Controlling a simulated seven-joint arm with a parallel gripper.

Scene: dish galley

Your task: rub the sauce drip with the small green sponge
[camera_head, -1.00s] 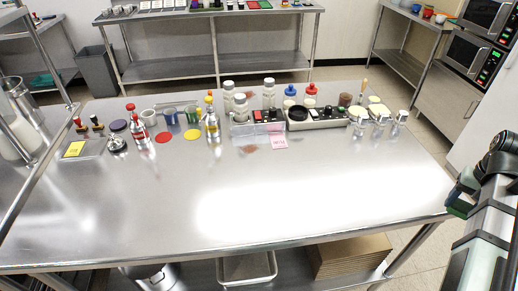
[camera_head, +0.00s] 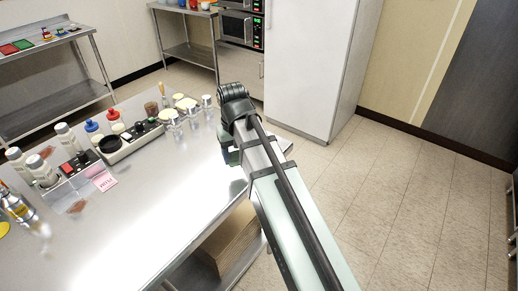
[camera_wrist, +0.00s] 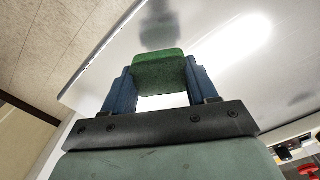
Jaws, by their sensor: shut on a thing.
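My gripper (camera_wrist: 162,82) is shut on the small green sponge (camera_wrist: 160,72), which sits between its two blue fingers in the wrist view. The sponge is held over the steel table (camera_wrist: 245,85), near a table edge. Another brownish patch (camera_head: 46,152) shows behind, among the bottles. My gripper is well right of both.
Shakers (camera_head: 40,170), a black-and-grey condiment unit (camera_head: 130,142), red and blue bottles and small glass jars (camera_head: 172,115) line the back of the table. A pink label (camera_head: 101,178) is in front. The table's front middle is clear. A white cabinet (camera_head: 312,65) stands beyond.

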